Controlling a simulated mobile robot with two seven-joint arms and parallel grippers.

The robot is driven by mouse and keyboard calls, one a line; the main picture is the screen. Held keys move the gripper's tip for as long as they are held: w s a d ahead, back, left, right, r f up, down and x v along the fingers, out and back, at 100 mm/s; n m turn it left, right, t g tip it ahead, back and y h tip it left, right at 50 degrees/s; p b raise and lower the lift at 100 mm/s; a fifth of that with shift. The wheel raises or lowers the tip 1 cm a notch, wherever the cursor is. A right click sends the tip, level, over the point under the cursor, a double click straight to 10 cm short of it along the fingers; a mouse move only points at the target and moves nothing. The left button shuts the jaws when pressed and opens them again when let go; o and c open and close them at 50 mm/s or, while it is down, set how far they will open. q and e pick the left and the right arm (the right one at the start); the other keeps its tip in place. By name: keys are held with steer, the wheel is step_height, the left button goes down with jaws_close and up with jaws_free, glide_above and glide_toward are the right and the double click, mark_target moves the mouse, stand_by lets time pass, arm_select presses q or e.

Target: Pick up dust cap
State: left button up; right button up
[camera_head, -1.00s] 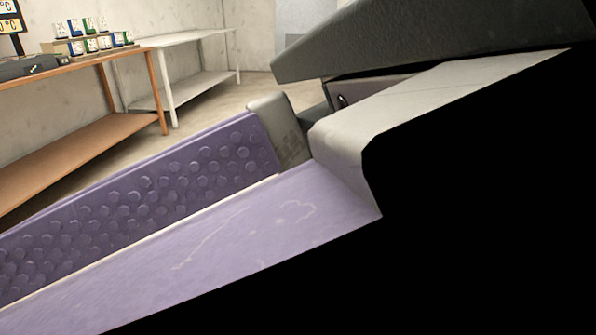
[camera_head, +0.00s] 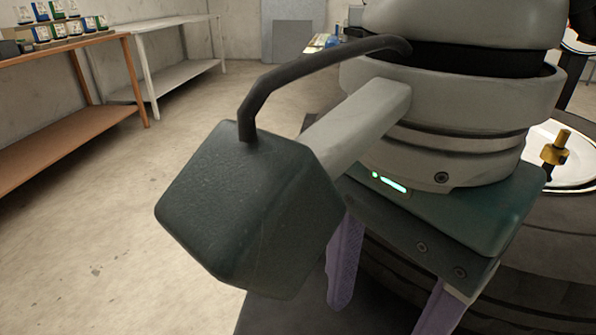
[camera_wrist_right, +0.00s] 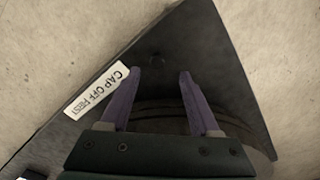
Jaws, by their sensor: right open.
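My right gripper (camera_head: 384,318) hangs in the middle of the head view, its purple fingers pointing down and spread apart. In the right wrist view my right gripper (camera_wrist_right: 158,76) is open, with nothing between its fingertips. Its fingers are over a dark plate (camera_wrist_right: 203,42) with a white label (camera_wrist_right: 96,91) reading "CAP OFF REST". A small dark round mark lies on the plate just beyond the fingertips. I cannot make out the dust cap for certain in either view. My left gripper is not in view.
A dark stepped round body (camera_head: 545,245) stands behind the gripper at the right. A brass-coloured fitting (camera_head: 556,148) stands on a pale disc there. An orange bench (camera_head: 70,128) and a white bench (camera_head: 185,82) line the left wall. The floor between is clear.

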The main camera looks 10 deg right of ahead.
steer(key=f, duration=0.5)
steer(key=shift+s+d+f, duration=0.15)
steer(key=shift+s, duration=0.05)
jaws_close()
stand_by(0.4)
